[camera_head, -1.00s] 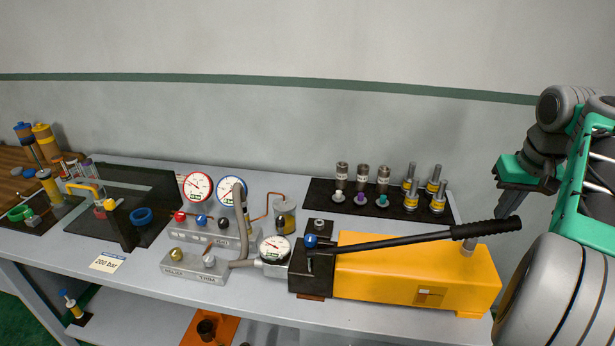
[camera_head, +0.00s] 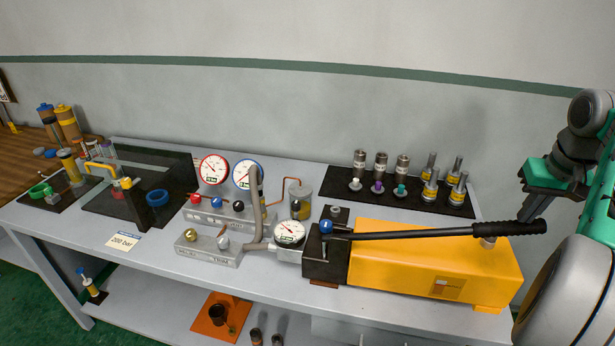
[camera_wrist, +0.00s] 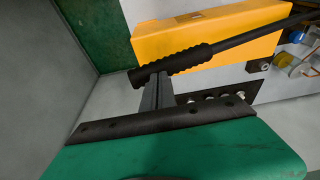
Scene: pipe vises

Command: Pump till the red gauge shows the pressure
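The yellow hand pump (camera_head: 410,260) stands at the right of the bench. Its black lever (camera_head: 400,233) lies nearly level above the body, with the ribbed grip (camera_head: 508,229) at the right end. My gripper (camera_head: 528,212) is at that grip. In the wrist view my gripper's fingers (camera_wrist: 158,90) are close together and reach the grip (camera_wrist: 178,65); they look shut, with no clear sign that the lever is between them. The red-rimmed gauge (camera_head: 213,169) stands left of the blue-rimmed gauge (camera_head: 247,173); its needle is too small to read. A card (camera_head: 124,241) reads 200 bar.
A white gauge (camera_head: 289,233) joins the pump to a valve block (camera_head: 208,250) with knobs. A black mat (camera_head: 335,182) with several fittings lies behind the pump. A dark clear-sided box (camera_head: 110,205) stands at the left. A lower shelf (camera_head: 160,300) holds an orange mat (camera_head: 215,316).

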